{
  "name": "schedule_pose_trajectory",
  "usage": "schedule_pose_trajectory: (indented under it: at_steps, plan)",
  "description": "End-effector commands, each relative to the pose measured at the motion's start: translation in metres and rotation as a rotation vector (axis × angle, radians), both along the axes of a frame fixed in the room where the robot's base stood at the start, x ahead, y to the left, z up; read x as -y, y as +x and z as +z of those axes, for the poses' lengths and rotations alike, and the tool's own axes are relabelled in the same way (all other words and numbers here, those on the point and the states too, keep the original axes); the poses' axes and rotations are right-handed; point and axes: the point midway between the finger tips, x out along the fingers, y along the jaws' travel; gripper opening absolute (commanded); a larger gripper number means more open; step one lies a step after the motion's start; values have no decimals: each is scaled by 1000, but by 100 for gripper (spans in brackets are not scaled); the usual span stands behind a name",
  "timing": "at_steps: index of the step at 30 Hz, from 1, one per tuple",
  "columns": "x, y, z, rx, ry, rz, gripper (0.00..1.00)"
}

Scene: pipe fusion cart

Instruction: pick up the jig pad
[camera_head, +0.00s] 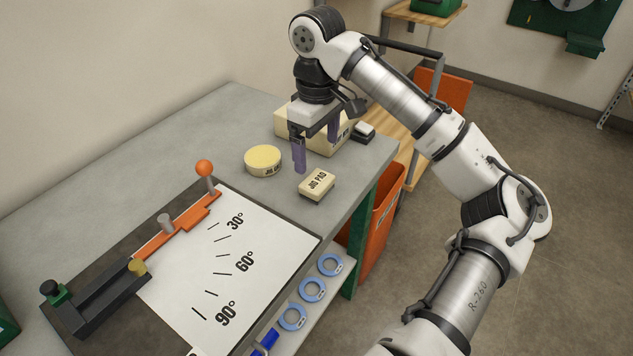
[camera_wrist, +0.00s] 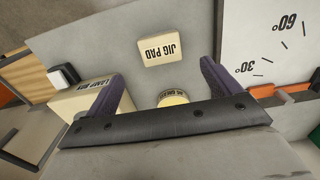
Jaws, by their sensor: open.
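The jig pad (camera_head: 317,186) is a small cream block with dark "JIG PAD" lettering. It lies flat on the grey bench top near the right edge in the head view. My gripper (camera_head: 316,158) is open and empty, with purple fingers pointing down, above the bench just behind the pad. In the wrist view the pad (camera_wrist: 160,47) shows whole, upside down, ahead of the fingertips and between the lines of the two fingers. The fingers are apart from it.
A round cream tin (camera_head: 263,160) stands left of my gripper. A larger cream box (camera_wrist: 82,101) stands close by one finger. A white angle sheet (camera_head: 228,262) with an orange-armed fixture (camera_head: 172,228) lies nearer. Blue rings (camera_head: 312,289) sit on a lower shelf.

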Motion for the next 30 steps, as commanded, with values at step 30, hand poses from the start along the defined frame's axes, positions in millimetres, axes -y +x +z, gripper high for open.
schedule_pose_trajectory:
  at_steps: [30]
  plan:
    - [0, -2, -94, 2, 2, 1, 89]
